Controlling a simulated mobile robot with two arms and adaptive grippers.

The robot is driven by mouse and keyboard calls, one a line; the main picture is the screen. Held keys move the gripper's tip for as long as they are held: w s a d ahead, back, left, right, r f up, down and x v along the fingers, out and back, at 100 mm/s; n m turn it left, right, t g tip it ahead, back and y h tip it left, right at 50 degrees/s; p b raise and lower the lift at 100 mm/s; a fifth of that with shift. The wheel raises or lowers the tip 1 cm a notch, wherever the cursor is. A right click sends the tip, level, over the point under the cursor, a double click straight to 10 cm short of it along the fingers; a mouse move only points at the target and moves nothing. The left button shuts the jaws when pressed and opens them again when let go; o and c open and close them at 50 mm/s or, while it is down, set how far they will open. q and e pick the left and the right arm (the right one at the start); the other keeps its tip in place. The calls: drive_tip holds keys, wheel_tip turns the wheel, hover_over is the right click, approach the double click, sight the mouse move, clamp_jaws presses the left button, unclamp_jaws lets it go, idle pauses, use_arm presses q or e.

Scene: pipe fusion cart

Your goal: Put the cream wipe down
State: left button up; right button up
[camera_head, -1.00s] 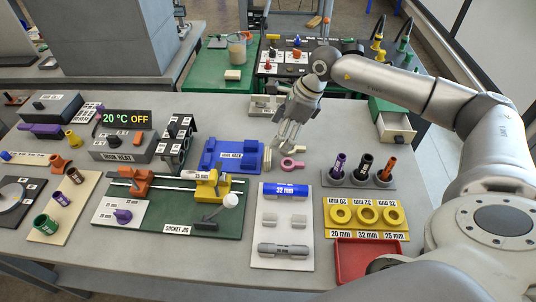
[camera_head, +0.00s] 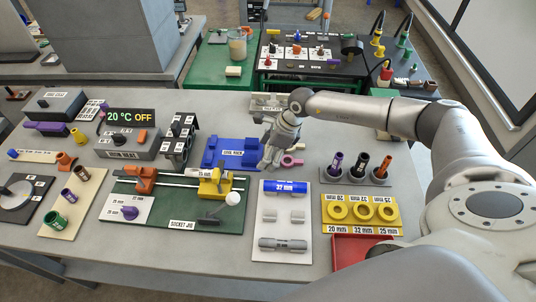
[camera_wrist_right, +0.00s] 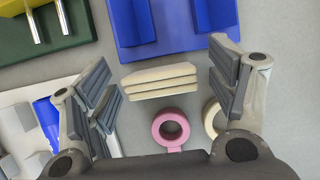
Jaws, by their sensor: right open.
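The cream wipe (camera_wrist_right: 160,80) is a folded, layered strip. In the right wrist view it lies between the two spread fingers of my right gripper (camera_wrist_right: 160,92), with gaps to both, just below the blue rack (camera_wrist_right: 175,22). In the head view my right gripper (camera_head: 272,158) is over the bench at the right end of the blue rack, and its fingers hide the wipe there. A pink ring (camera_wrist_right: 171,128) lies close by, nearer the gripper's palm. My left gripper is not in view.
A cream ring (camera_wrist_right: 212,118) lies beside the pink one. The white board with the blue 32 mm pipe (camera_head: 286,187) and the green socket jig (camera_head: 170,220) are in front. Dark holders with markers (camera_head: 360,172) stand to the right.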

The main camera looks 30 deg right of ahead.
drive_tip(key=c, duration=0.9)
drive_tip(key=shift+r, duration=0.2)
